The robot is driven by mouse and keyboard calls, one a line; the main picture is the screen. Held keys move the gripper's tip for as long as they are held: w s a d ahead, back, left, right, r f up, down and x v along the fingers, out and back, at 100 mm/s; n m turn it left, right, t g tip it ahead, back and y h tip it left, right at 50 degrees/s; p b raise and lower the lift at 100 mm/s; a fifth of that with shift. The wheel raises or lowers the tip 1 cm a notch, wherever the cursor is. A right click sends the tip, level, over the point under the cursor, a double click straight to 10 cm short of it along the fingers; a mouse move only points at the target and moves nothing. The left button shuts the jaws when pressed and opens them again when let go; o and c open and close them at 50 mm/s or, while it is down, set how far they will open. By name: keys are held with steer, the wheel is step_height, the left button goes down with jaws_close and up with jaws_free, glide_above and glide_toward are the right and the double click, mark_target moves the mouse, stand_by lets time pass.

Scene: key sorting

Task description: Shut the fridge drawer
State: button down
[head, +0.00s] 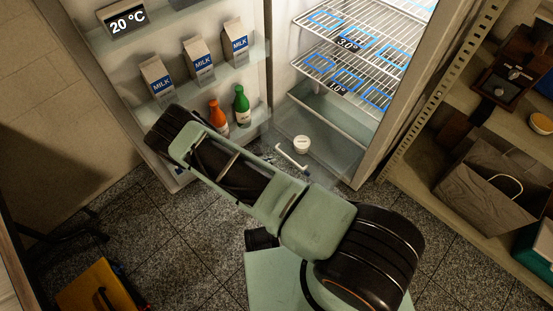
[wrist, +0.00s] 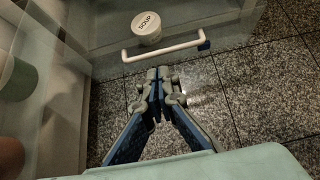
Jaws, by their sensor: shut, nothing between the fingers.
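The fridge drawer (head: 318,157) is a clear bin low in the fridge with a white bar handle (head: 291,160) on its front. A white soup tub (head: 301,144) sits inside it. In the wrist view, the clear drawer front (wrist: 225,27) appears to stand out over the floor, with the handle (wrist: 185,46) and the soup tub (wrist: 146,27) near the top. My gripper (wrist: 158,74) is shut and empty. Its tips point at the drawer front, just below the handle in the picture, with a small gap apparent. The gripper is hidden behind my arm in the head view.
The open fridge door (head: 130,60) at the left holds milk cartons (head: 200,61) and two bottles (head: 241,106). Wire shelves (head: 345,65) are above the drawer. A storage rack (head: 470,130) stands at the right. The tiled floor (head: 190,235) has clear room in front.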

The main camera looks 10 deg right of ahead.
mark_target(293, 152)
steer(key=b+x, duration=0.1)
steer(key=x, duration=0.3)
steer(key=d+r+b+x, duration=0.1)
steer(key=x, duration=0.2)
steer(key=w+r+b+x, duration=0.1)
steer(key=x, duration=0.3)
steer(key=shift+w+d+f+b, duration=0.15)
steer(key=shift+d+f+b, duration=0.1)
steer(key=shift+d+b, duration=0.2)
steer(key=shift+d, duration=0.1)
